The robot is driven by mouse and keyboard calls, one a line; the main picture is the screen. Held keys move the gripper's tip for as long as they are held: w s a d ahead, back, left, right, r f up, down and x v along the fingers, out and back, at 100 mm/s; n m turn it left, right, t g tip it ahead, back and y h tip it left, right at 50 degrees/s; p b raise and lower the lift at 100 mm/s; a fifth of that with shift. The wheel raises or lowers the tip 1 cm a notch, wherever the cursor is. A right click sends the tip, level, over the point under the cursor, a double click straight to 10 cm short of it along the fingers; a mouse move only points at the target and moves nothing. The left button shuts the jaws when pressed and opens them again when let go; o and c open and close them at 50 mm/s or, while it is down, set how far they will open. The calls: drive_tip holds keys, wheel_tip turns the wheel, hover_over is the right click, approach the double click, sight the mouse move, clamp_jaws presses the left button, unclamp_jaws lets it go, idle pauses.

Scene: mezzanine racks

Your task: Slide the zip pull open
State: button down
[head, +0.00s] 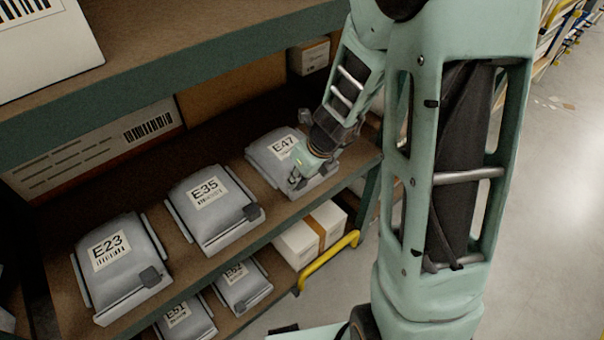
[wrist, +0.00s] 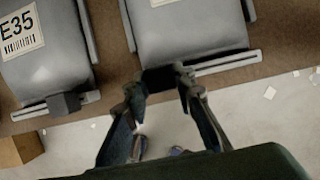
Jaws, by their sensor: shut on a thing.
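The grey pouch labelled E47 (head: 268,150) lies on the middle shelf, at the right end of a row of pouches. It also shows in the wrist view (wrist: 195,28), with a light zip track (wrist: 228,62) along its front edge. The head view hides the pull behind my gripper.
Pouches E35 (head: 205,222) and E23 (head: 107,252) lie to the left, each with a dark pull at its front edge. An upper shelf (head: 200,75) overhangs behind. More pouches, a white box (head: 310,235) and a yellow handle (head: 328,262) are below. Open floor lies right.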

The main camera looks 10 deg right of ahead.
drive_tip(key=c, duration=1.6)
unclamp_jaws()
drive_tip(key=shift+r, duration=0.1)
drive_tip(key=v, duration=1.2)
drive_tip(key=shift+d, duration=0.1)
